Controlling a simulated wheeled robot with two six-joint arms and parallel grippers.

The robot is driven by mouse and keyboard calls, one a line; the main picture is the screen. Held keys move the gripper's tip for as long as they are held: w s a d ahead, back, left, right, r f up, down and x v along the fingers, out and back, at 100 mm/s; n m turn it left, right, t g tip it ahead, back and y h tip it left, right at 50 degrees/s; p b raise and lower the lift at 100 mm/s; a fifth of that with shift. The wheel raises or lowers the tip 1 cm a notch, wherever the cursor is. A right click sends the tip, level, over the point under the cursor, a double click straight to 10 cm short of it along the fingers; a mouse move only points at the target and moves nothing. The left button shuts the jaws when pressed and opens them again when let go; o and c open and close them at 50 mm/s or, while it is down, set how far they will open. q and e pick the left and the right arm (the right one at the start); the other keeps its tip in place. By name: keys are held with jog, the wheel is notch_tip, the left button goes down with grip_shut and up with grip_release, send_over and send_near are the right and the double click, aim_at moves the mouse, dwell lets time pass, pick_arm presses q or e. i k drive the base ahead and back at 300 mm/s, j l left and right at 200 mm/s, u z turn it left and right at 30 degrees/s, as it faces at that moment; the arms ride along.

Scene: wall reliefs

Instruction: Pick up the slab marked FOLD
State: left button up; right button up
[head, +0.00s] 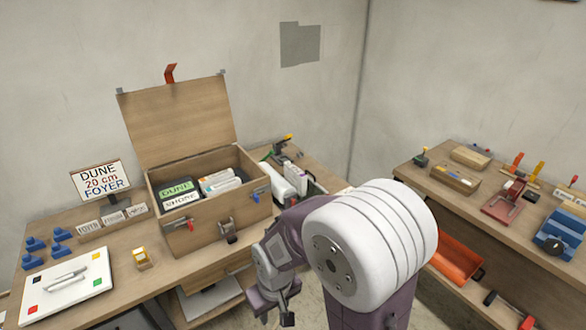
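I cannot read the word FOLD on any slab. An open wooden chest (205,228) on the left bench holds a slab with a green label reading DUNE (176,189). In front of it is a slab with a white label (181,201), its word hard to read. More pale slabs (220,181) lie to their right, their labels not readable. My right gripper (275,311) is low in front of the bench, below and right of the chest, touching no slab. Its fingers look apart and empty. My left gripper is out of view.
A sign reading DUNE 20 cm FOYER (101,180) stands left of the chest. Small label blocks (113,218), blue pieces (60,234) and a white board (68,287) lie on the bench. The right bench (470,205) carries tools; an orange tray (455,262) is below.

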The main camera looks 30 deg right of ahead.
aim_at(295, 177)
jog(key=i+l, duration=0.2)
jog(key=i, duration=0.25)
jog(key=i+l, duration=0.15)
jog(key=i, duration=0.3)
jog(key=i+l, duration=0.2)
jog(key=i, duration=0.25)
